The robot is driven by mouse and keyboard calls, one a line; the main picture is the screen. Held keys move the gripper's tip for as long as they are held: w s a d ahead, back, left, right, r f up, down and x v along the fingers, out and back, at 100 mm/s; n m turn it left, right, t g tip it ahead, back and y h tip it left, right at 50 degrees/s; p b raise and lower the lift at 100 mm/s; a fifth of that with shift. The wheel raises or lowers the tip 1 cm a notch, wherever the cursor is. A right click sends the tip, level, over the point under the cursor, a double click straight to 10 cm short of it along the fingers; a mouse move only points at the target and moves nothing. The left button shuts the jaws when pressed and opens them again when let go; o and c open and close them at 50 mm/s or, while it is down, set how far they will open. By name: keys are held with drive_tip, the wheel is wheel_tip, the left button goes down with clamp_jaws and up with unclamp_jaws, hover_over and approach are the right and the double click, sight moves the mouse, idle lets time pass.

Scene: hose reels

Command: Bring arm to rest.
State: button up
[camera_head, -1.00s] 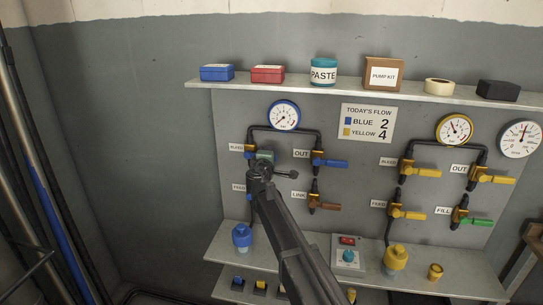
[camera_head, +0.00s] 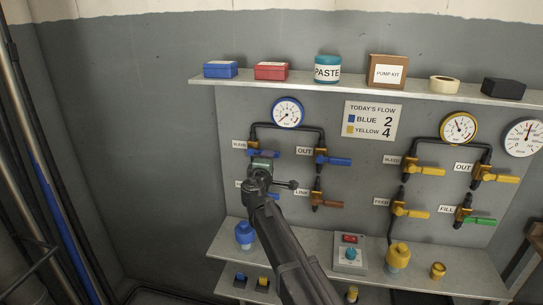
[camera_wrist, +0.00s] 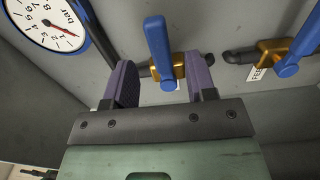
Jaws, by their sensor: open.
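My gripper (camera_head: 262,160) is at the end of the dark arm, in front of the bleed valve at the panel's upper left. In the wrist view its two purple fingers (camera_wrist: 163,82) are spread apart with nothing held. A valve with a brass body (camera_wrist: 165,68) and blue handle (camera_wrist: 159,45) shows beyond and between the fingers, with space on both sides of the handle. The gripper hides part of the blue valves in the head view.
The panel carries a blue-rimmed gauge (camera_head: 287,113), a blue OUT valve (camera_head: 333,160), a brown-handled LINK valve (camera_head: 327,204) and yellow valves on the right. A shelf (camera_head: 350,92) with boxes runs above; a ledge (camera_head: 320,262) with caps lies below. Free room is left of the panel.

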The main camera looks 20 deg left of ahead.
drive_tip(key=v, duration=0.3)
drive_tip(key=shift+s, duration=0.2)
drive_tip(key=s+d+f+m+g+h, duration=0.2)
drive_tip(key=s+d+f+m+g, duration=0.25)
drive_tip(key=d, duration=0.65)
drive_tip(key=s+d+f+m+g+h, duration=0.3)
drive_tip(key=d+f+m+g, duration=0.15)
drive_tip(key=d, duration=0.65)
drive_tip(key=s+d+f+m+g+h, duration=0.2)
drive_tip(key=s+d+f+m+g, duration=0.25)
drive_tip(key=d, duration=0.55)
drive_tip(key=s+d+f+m+g+y, duration=0.1)
drive_tip(key=s+d, duration=0.4)
drive_tip(key=d, duration=0.5)
drive_tip(key=s+d+f+m+g+y, duration=0.2)
drive_tip(key=s+d+m, duration=0.3)
drive_tip(key=d, duration=0.6)
drive_tip(key=shift+s+f+m+g, duration=0.35)
drive_tip(key=shift+s+g, duration=0.2)
drive_tip(key=shift+s, duration=0.2)
